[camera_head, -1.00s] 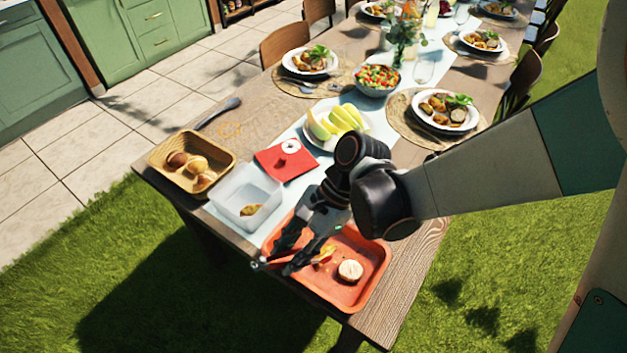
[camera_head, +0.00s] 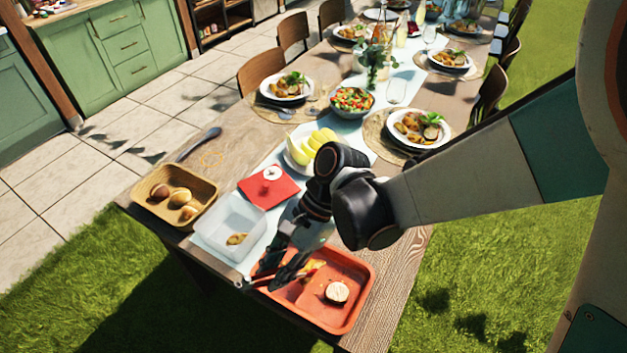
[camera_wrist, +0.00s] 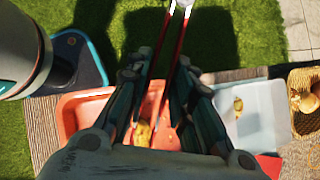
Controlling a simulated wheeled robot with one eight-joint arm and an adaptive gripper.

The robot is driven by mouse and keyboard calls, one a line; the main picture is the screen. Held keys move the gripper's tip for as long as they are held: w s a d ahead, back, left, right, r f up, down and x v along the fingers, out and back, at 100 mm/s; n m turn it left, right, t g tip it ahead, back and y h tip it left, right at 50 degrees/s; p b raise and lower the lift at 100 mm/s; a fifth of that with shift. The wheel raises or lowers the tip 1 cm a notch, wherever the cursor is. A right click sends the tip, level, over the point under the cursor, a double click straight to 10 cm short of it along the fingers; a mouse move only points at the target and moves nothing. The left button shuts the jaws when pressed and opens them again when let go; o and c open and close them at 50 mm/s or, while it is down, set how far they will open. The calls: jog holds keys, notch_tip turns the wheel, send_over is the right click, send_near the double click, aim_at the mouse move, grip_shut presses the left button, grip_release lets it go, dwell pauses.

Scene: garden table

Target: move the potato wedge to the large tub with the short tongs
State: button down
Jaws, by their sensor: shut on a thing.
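My gripper (camera_head: 268,270) is shut on the red short tongs (camera_wrist: 174,72), over the left side of the orange tray (camera_head: 352,312). The tongs' silver end (camera_wrist: 181,8) points away from the tray, and their red arms reach back over it. A yellow-brown potato wedge (camera_wrist: 143,133) shows in the tray near the arm ends in the wrist view; I cannot tell whether they touch it. The large tub (camera_head: 222,238), clear plastic, stands left of the tray and holds another brown-yellow piece (camera_head: 236,239). It also shows in the wrist view (camera_wrist: 262,117).
A round pale piece (camera_head: 337,291) lies in the tray. A tan basket (camera_head: 150,188) with brown items stands left of the tub. A red board (camera_head: 257,191) and a plate of melon slices (camera_head: 318,140) lie behind. The table's front edge is close to the tray.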

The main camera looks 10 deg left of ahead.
notch_tip(320, 180, up, 8)
jog(key=p, duration=0.5)
jog(key=shift+s+f, duration=0.25)
jog(key=shift+s, duration=0.1)
jog(key=w+d+f+m+t+y, duration=0.1)
jog(key=w+d+f+m+t, duration=0.15)
jog(key=w+d+m, duration=0.6)
jog(key=w+d+f+m+t+y, duration=0.1)
jog(key=w+d+m+t+y, duration=0.25)
jog(key=w, duration=0.75)
jog(key=w+d+m+t+h, duration=0.2)
jog(key=w+d+m, duration=0.3)
jog(key=d, duration=0.6)
jog(key=w+d+f+m+t+h, duration=0.1)
jog(key=w+d+m+t+h, duration=0.2)
jog(key=d, duration=0.9)
jog(key=w+m+t, duration=0.1)
jog(key=w+m, duration=0.1)
jog(key=w, duration=0.1)
jog(key=shift+w+m+h, duration=0.25)
jog(key=shift+m+h, duration=0.05)
jog(key=shift+h, duration=0.05)
